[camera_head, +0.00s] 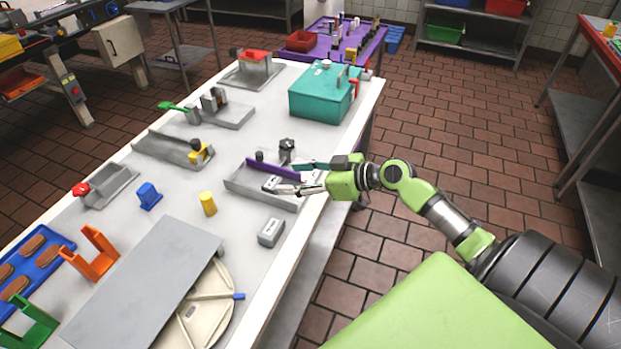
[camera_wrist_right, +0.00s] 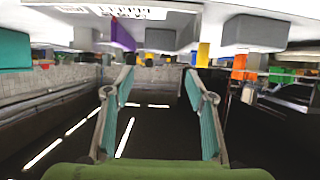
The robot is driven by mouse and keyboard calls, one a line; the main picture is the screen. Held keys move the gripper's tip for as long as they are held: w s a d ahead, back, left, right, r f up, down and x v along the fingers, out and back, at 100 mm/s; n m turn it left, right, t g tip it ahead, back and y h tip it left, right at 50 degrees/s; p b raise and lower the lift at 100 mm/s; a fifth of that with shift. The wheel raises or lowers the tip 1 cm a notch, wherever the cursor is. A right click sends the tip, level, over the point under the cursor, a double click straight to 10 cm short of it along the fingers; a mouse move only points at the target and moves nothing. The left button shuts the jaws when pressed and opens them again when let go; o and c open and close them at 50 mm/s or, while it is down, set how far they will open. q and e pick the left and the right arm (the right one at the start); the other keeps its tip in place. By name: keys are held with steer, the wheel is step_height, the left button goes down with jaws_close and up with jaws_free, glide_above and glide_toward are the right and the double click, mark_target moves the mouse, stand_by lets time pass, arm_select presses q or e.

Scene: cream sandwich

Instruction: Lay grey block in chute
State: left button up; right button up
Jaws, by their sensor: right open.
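One grey block (camera_head: 271,232) stands on the white table in front of the chute, clear of it. A smaller light grey piece with a dark mark (camera_head: 272,183) is in the chute (camera_head: 243,187), a grey tray with a purple back wall (camera_head: 275,170). My right gripper (camera_head: 290,178) is open at the chute's right end, its fingers apart. In the right wrist view, the open fingers (camera_wrist_right: 160,92) have nothing between them; a grey block (camera_wrist_right: 255,33) and the purple wall (camera_wrist_right: 122,36) show beyond them. I cannot tell whether a finger touches the light grey piece. My left gripper is out of view.
A teal box (camera_head: 322,95) stands behind the chute, and a dark knob (camera_head: 287,146) is close by. A yellow cylinder (camera_head: 208,203) and a blue piece (camera_head: 149,196) are to the left. A large grey board (camera_head: 145,285) covers the front. Bare table surrounds the grey block.

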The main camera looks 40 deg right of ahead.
steer(key=shift+b+v, duration=0.4)
steer(key=shift+v, duration=1.95)
steer(key=shift+r, duration=0.15)
